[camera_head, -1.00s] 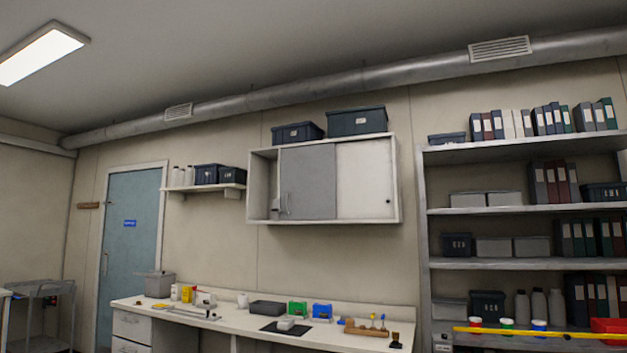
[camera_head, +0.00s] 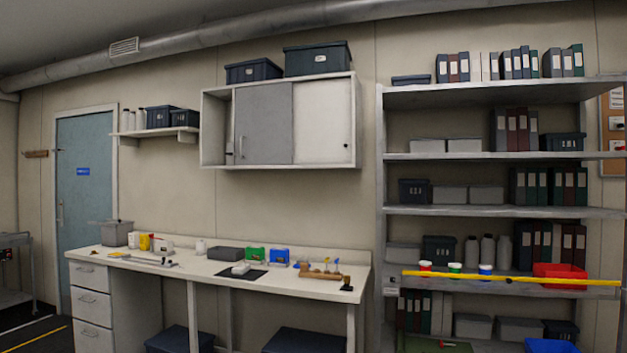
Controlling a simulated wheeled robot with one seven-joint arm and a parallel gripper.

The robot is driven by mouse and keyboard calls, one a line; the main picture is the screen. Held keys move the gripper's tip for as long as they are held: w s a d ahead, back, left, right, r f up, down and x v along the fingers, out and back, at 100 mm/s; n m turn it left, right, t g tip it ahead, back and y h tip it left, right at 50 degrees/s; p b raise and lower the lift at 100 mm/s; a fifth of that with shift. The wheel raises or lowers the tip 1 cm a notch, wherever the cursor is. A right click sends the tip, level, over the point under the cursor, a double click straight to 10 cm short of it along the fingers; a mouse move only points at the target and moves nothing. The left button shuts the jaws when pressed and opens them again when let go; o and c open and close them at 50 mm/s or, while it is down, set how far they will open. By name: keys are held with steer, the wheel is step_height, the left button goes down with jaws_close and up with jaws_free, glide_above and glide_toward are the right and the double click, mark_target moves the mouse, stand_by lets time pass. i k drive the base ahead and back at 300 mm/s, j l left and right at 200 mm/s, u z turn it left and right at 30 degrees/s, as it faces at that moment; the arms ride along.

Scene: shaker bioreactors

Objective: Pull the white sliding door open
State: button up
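A white wall cabinet (camera_head: 282,169) hangs above the workbench. Its white sliding door (camera_head: 322,122) covers the right part and has a small dark round pull near its right edge. A grey sliding door (camera_head: 264,123) with a vertical handle at its left edge covers the middle. The left part of the cabinet is open, with something small inside that is too small to make out. My gripper is not in view.
A long white workbench (camera_head: 190,267) with small tools and boxes stands under the cabinet. Dark bins (camera_head: 318,58) sit on the cabinet top. A tall grey shelf rack (camera_head: 480,211) with binders stands to the right, a yellow bar (camera_head: 511,278) across it. A blue door (camera_head: 85,195) is at left.

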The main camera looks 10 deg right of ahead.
mark_target(323, 108)
steer(key=i+j+u, duration=0.25)
steer(key=i, duration=0.55)
steer(key=i+u, duration=0.3)
steer(key=i, duration=0.5)
